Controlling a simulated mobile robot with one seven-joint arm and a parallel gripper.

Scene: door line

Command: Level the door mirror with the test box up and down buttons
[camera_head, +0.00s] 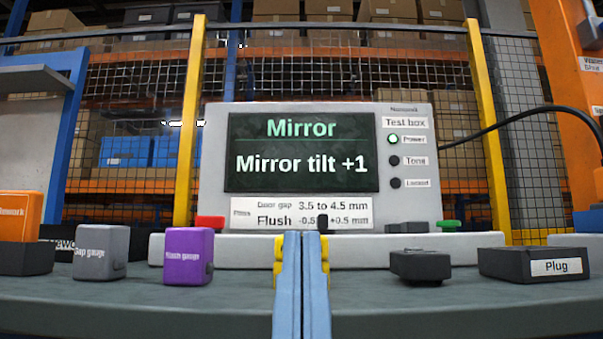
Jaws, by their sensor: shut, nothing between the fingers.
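The grey test box (450,150) stands at the back of the bench. Its screen (302,200) reads "Mirror" and "Mirror tilt +1". Its Power lamp (393,139) is lit green; the two lamps below are dark. Along its base I see a red button (210,222), a small black part (322,222), dark grey buttons (407,227) and a green button (449,225). I cannot read any up or down marks. My gripper (302,238) is shut and empty in front of the base's middle, hiding part of it; I cannot tell whether it touches. The door mirror is not in view.
A purple flush gauge (188,256), a grey gap gauge (100,252) and an orange block (20,216) in a dark holder stand on the left. A dark block (420,266) and a plug holder (535,264) are on the right. Yellow posts and mesh stand behind.

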